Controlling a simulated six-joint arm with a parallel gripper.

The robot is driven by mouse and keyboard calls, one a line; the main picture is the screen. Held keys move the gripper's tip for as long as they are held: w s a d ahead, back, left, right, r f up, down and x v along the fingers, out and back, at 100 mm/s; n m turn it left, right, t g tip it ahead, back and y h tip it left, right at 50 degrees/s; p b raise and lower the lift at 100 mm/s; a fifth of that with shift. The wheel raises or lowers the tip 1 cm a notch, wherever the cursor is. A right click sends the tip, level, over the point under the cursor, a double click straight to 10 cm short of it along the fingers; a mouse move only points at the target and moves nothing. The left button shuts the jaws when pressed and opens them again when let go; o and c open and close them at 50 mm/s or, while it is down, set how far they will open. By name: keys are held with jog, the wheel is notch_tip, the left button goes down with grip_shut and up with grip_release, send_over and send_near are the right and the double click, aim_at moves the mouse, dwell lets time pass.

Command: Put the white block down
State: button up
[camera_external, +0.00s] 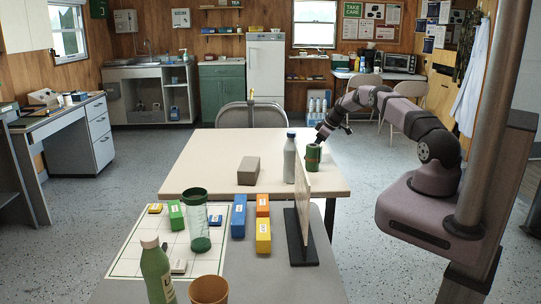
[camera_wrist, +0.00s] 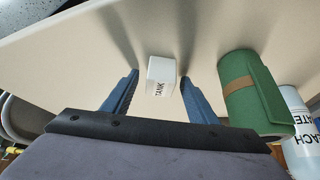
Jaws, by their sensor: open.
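The white block (camera_wrist: 160,70) with "TANK" lettering is in the wrist view, between the two blue fingers of my gripper (camera_wrist: 158,78). The fingers are open, with a gap showing on each side of the block. The block appears to rest on the pale table top (camera_wrist: 215,40). In the external view my gripper (camera_external: 320,138) is low over the far right part of the table, just behind a green can (camera_external: 312,160). The white block cannot be made out there.
The green can with a tan band (camera_wrist: 252,92) is close to the right finger, and a white bottle (camera_wrist: 298,125) is beyond it. A grey box (camera_external: 248,171) and an upright board (camera_external: 303,205) stand nearer the camera. The table's left far area is clear.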

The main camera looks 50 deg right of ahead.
jog(key=c, duration=1.2)
jog(key=shift+a, duration=0.15)
jog(key=shift+w+a+b, duration=0.3)
jog(key=shift+w+a, duration=0.65)
jog(key=shift+a, duration=0.7)
jog(key=shift+w+a+b, duration=0.25)
jog(key=shift+w+a, duration=0.75)
jog(key=shift+a, duration=0.7)
jog(key=shift+w+a+b, duration=0.3)
jog(key=shift+w+a, duration=0.65)
jog(key=shift+a, duration=0.7)
jog(key=o, duration=1.2)
jog(key=shift+r, duration=0.15)
